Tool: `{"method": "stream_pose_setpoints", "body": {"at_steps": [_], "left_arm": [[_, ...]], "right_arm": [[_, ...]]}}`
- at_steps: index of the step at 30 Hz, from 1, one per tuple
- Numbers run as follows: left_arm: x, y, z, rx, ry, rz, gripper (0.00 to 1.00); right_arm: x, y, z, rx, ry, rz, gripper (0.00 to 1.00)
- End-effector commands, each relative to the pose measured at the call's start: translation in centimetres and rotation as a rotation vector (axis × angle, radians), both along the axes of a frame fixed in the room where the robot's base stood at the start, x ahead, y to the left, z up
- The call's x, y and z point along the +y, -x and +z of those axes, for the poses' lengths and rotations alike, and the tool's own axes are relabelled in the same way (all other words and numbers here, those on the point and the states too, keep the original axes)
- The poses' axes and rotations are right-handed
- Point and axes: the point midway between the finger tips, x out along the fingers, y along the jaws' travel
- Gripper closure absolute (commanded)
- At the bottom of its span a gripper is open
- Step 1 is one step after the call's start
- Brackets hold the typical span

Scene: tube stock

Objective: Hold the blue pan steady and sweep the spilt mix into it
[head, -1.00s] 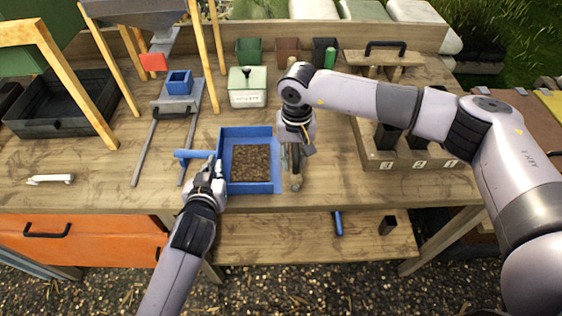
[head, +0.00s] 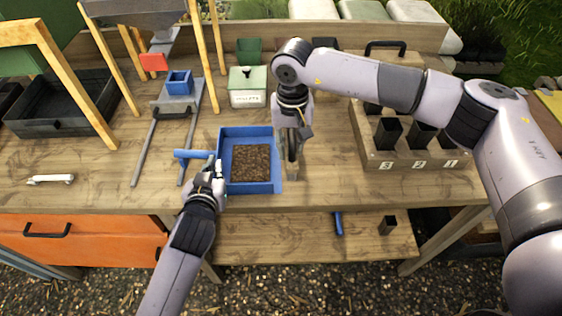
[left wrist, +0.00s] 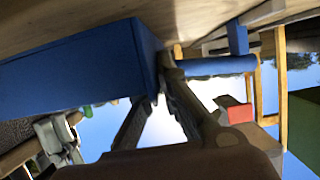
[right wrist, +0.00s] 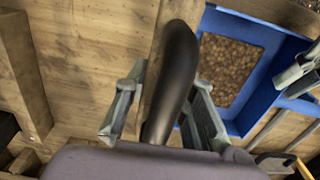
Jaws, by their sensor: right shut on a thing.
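The blue pan (head: 276,160) lies on the bench with brown mix (head: 250,163) in it. Its blue handle (head: 191,154) points left and also shows in the left wrist view (left wrist: 215,66). My left gripper (head: 217,172) is at the pan's left side, by the handle; in the left wrist view its fingers (left wrist: 160,88) come close together near the pan's corner, and their grip is unclear. My right gripper (right wrist: 160,105) is shut on a dark curved tool handle (right wrist: 178,65). It hangs beside the pan's right wall; the tool's lower end is hard to make out.
A wooden block with black square pots (head: 388,133) stands to the right. A green box (head: 247,97) is behind the pan. A grey stand with a blue cup (head: 179,82) is at the back left. A white object (head: 50,179) lies left on mostly clear bench.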

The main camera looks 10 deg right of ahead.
Motion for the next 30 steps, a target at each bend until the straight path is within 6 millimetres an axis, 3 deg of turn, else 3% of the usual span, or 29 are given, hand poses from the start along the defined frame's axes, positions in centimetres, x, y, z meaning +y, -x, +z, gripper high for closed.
{"method": "stream_pose_setpoints", "body": {"at_steps": [14,26,30], "left_arm": [[0.01,-0.01,0.02,0.000,0.000,0.000,1.00],[0.00,0.00,0.01,0.000,0.000,0.000,0.72],[0.00,0.00,0.01,0.000,0.000,0.000,0.72]], "right_arm": [[0.01,-0.02,0.11,-0.001,-0.001,0.000,1.00],[0.01,-0.02,0.10,-0.001,-0.001,0.000,1.00],[0.01,-0.02,0.10,-0.001,-0.001,0.000,1.00]]}}
